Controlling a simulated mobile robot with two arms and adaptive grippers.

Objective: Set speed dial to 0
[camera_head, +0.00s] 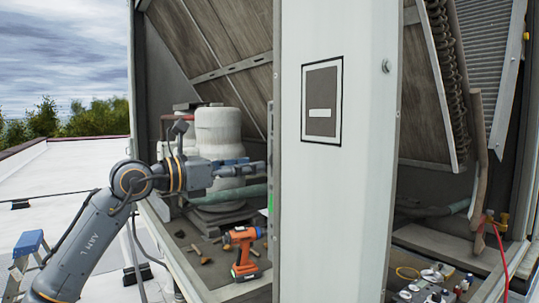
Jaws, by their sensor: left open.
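I cannot make out a speed dial in the head view. My left gripper (258,168) is open and empty, its fingers pointing right. It is in front of the pale compressor (218,130) and just left of the white upright panel (337,220). I cannot tell whether it touches anything. My right gripper is not in view.
An orange drill (242,252) stands on the cooler's floor below my left gripper, near small hand tools. Small bottles and cans (430,285) and a red hose (499,255) are at lower right. A blue-topped stepladder (30,243) stands on the open roof at left.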

